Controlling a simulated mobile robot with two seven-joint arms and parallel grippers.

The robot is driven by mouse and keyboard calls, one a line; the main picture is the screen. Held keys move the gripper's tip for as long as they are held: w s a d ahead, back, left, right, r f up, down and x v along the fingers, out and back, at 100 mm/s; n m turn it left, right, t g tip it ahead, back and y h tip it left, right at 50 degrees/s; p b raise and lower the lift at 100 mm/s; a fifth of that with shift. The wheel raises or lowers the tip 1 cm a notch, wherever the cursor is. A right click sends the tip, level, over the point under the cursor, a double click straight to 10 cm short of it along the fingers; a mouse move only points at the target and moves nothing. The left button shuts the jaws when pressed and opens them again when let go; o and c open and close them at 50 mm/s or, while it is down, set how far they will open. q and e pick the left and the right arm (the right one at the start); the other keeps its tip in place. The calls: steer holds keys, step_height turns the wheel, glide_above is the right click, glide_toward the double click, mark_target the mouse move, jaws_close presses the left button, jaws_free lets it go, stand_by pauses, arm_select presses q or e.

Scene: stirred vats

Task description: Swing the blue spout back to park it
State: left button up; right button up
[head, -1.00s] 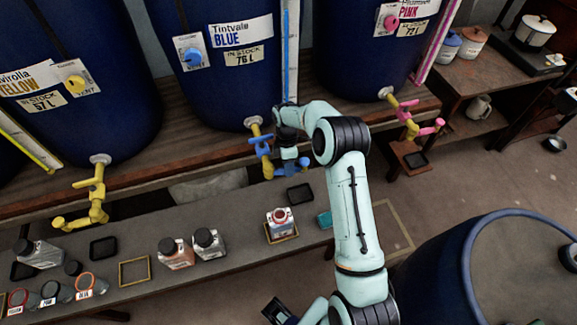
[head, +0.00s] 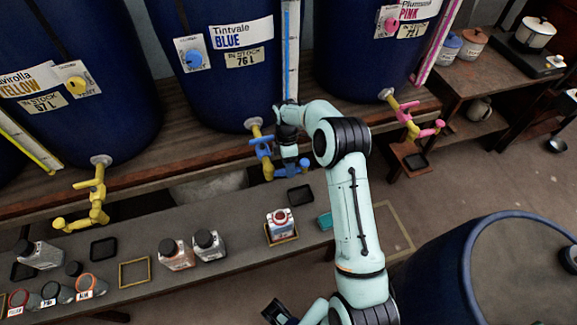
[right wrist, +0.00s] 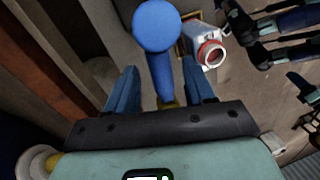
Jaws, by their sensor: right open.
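The blue spout (head: 282,173) hangs on the blue tap (head: 262,149) under the blue vat and points to the right in the head view. In the right wrist view the spout (right wrist: 160,65) runs between my two blue fingers, with its round end towards the camera. My right gripper (head: 289,160) is over the spout; in the right wrist view the gripper (right wrist: 163,88) is open, a finger on each side, with gaps visible. My left gripper (head: 278,312) shows only partly at the bottom edge of the head view; its jaws are unclear.
A red-ringed bottle (head: 280,222) stands on the bench (head: 210,262) in front of the spout, near an empty black coaster (head: 299,195). Yellow (head: 95,195) and pink (head: 408,118) taps flank the blue one. A large blue drum (head: 455,265) stands at the right.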

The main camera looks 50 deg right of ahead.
arm_select(q)
steer(key=shift+w+r+p, duration=0.25)
steer(key=shift+r+p, duration=0.4)
steer(key=shift+r, duration=0.05)
arm_select(e)
step_height(320, 180, up, 12)
steer(key=w+d, duration=0.1)
steer(key=shift+w+d, duration=0.25)
steer(key=shift+w, duration=0.15)
